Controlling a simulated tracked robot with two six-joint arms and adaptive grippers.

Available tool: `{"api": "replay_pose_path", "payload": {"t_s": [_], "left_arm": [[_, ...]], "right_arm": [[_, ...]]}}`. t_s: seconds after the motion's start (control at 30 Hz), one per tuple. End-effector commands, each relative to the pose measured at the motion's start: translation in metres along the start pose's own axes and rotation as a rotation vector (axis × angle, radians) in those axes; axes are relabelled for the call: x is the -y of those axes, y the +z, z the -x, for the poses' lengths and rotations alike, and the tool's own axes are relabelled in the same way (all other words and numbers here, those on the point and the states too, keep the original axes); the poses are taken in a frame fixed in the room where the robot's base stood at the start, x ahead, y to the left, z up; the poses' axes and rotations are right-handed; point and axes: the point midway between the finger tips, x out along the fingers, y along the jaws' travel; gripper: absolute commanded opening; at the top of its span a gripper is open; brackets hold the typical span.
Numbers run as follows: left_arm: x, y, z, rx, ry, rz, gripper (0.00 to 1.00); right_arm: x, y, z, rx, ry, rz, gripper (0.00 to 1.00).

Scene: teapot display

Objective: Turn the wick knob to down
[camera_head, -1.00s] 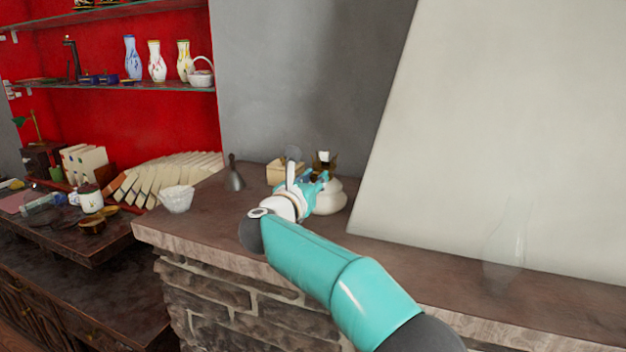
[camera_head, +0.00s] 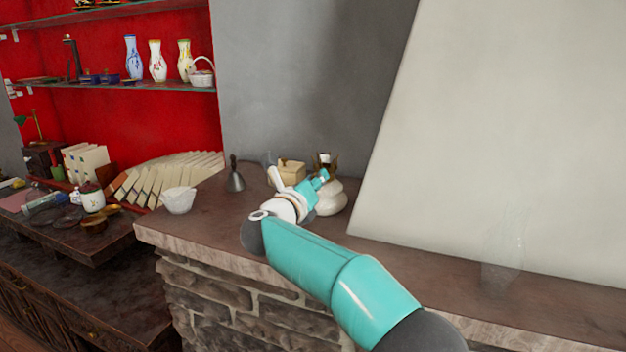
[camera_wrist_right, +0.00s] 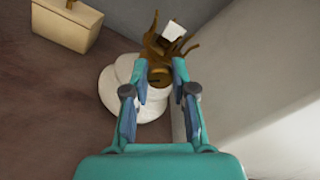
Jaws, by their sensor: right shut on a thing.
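An oil lamp (camera_head: 331,198) with a rounded white base and a brown, pronged burner stands on the stone mantel (camera_head: 400,250) beside the pale chimney wall. It also shows in the right wrist view (camera_wrist_right: 114,92). My right gripper (camera_head: 321,179) is at the lamp's near side. In the right wrist view, its fingertips (camera_wrist_right: 160,70) are either side of the round brown wick knob (camera_wrist_right: 160,76), shut on it. The fingers and wrist hide part of the lamp in the head view. The knob's turn angle is hard to read. My left gripper is out of view.
A tan box (camera_head: 292,171) stands just behind and left of the lamp. A dark bell-like item (camera_head: 235,178) and a white bowl (camera_head: 178,200) are farther left on the mantel. A clear glass piece (camera_head: 503,260) stands at right. The mantel's front is bare.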

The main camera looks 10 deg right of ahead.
Motion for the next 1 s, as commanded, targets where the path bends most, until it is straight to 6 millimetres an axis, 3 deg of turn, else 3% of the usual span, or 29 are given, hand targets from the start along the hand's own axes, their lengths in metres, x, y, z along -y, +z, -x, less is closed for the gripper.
{"api": "replay_pose_path", "payload": {"t_s": [0.53, 0.57, 0.67, 0.7, 1.0], "left_arm": [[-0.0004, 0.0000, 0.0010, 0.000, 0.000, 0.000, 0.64], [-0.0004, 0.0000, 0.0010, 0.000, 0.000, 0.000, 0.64], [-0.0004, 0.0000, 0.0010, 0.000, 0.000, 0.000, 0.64], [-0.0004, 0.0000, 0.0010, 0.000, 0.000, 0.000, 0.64], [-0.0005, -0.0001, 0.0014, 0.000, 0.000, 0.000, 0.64]], "right_arm": [[-0.0001, 0.0003, 0.0001, 0.001, 0.000, 0.035, 0.00], [-0.0001, 0.0003, 0.0000, 0.001, 0.000, 0.035, 0.30], [-0.0002, 0.0003, 0.0001, 0.001, 0.000, 0.034, 0.47], [-0.0003, 0.0003, 0.0001, 0.001, 0.000, 0.034, 0.50], [-0.0007, 0.0004, 0.0011, 0.001, 0.001, 0.034, 0.50]]}}
